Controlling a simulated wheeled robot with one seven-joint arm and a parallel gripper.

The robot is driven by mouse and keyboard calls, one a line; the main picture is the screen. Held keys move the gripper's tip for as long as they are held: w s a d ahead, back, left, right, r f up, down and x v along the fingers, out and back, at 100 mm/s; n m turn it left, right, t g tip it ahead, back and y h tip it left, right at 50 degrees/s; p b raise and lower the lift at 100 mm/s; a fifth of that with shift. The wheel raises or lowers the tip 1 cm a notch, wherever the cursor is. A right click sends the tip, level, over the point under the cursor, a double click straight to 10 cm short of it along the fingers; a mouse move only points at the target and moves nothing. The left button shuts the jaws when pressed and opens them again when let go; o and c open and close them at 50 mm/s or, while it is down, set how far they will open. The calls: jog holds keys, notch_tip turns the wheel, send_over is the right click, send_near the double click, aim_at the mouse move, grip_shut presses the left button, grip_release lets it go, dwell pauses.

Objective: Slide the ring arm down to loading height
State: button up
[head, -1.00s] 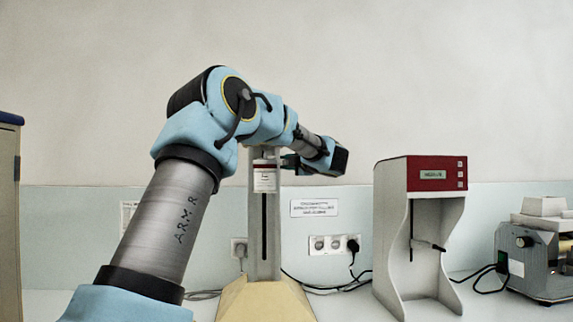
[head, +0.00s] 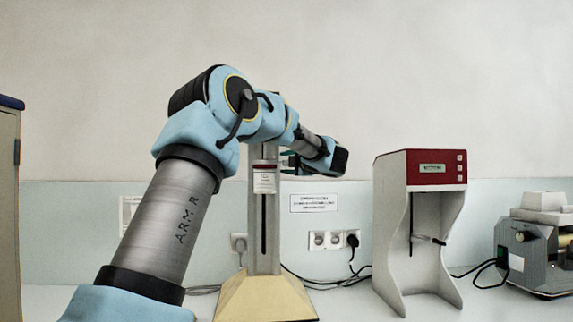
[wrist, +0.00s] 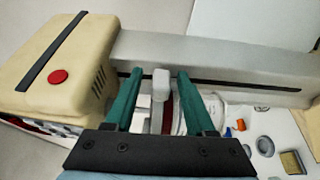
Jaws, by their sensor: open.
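A grey upright column (head: 264,235) with a dark slot stands on a cream base (head: 265,298), partly behind my arm. A white piece with a red band (head: 264,181) sits in front of the column. In the wrist view the column (wrist: 215,62) lies across the picture, and a pale grey block (wrist: 162,86), seemingly part of the ring arm, sits at its slot. My gripper (wrist: 158,76) is open, with one green finger on either side of this block and gaps visible. In the head view my gripper (head: 291,162) is mostly hidden by my arm.
A cream housing (wrist: 60,65) with a red button is at the column's end in the wrist view. A white stand with a red panel (head: 433,168) and a grey machine (head: 535,262) are to the right. Cables run along the wall behind the column.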

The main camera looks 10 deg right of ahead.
jog(key=b+v, duration=0.4)
jog(key=v, duration=0.6)
jog(key=shift+s, duration=0.35)
jog(key=shift+d, duration=0.15)
jog(key=a+f+m+g+h, duration=0.2)
jog(key=a+f+m+h, duration=0.25)
jog(key=f+m, duration=0.55)
jog(key=a+f+m+g+h, duration=0.3)
jog(key=f+m+h, duration=0.2)
jog(key=f+m, duration=0.5)
jog(key=s+a+f+m+g+y, duration=0.1)
jog(key=s+a+f+g, duration=0.4)
jog(key=s+a+f, duration=0.5)
jog(key=s+a+f+m+g+y, duration=0.2)
jog(key=s+a+f+g, duration=0.3)
jog(key=s+a+f, duration=0.5)
jog(key=s+f, duration=0.2)
jog(key=s, duration=0.4)
jog(key=shift+s+f, duration=0.2)
jog(key=shift+s, duration=0.05)
